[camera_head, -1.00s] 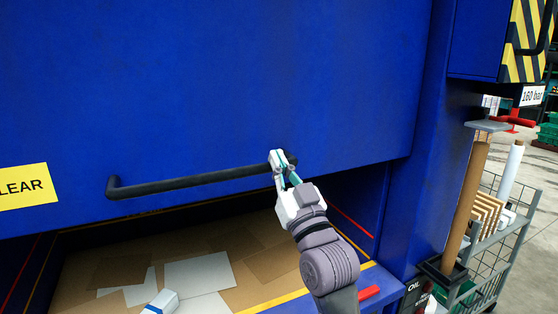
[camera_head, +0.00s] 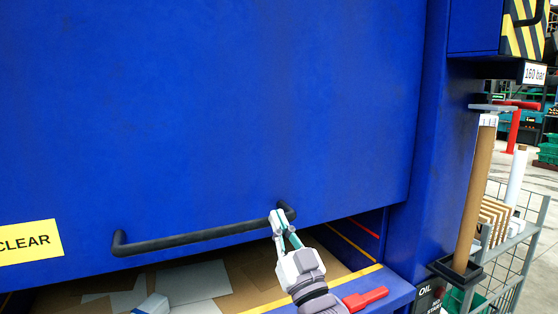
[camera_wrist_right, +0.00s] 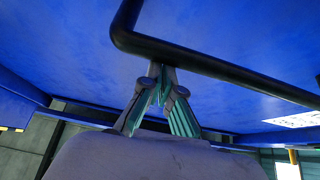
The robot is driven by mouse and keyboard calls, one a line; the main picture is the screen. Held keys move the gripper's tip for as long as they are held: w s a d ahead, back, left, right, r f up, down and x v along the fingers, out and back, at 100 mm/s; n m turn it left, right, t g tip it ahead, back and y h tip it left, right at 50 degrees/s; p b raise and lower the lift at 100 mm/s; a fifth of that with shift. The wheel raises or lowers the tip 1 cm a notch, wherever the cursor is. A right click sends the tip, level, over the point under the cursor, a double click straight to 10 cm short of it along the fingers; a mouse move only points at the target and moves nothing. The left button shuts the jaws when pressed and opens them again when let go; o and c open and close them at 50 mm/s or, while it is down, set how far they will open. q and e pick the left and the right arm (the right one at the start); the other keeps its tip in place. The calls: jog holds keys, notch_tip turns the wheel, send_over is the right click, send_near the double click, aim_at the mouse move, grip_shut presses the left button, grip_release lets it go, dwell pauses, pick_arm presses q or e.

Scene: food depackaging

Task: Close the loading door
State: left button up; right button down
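The blue loading door (camera_head: 230,110) fills most of the head view. It is partly lowered, with a gap beneath its lower edge. Its black bar handle (camera_head: 190,240) runs along the bottom and also shows across the top of the right wrist view (camera_wrist_right: 220,70). My right gripper (camera_head: 284,214) is at the handle's right end, its fingers closed in around the bar. In the wrist view the fingers (camera_wrist_right: 164,72) converge at the bar, and their exact contact is partly hidden.
Flat cardboard and grey sheets (camera_head: 195,284) lie in the chamber below the door. A red part (camera_head: 366,299) sits on the front sill. A blue column (camera_head: 440,150) borders the door on the right. A wire cart (camera_head: 515,265) with rolls stands beyond it.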

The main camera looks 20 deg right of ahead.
notch_tip(320, 180, down, 27)
jog(key=b, duration=1.4)
jog(key=shift+w, duration=0.15)
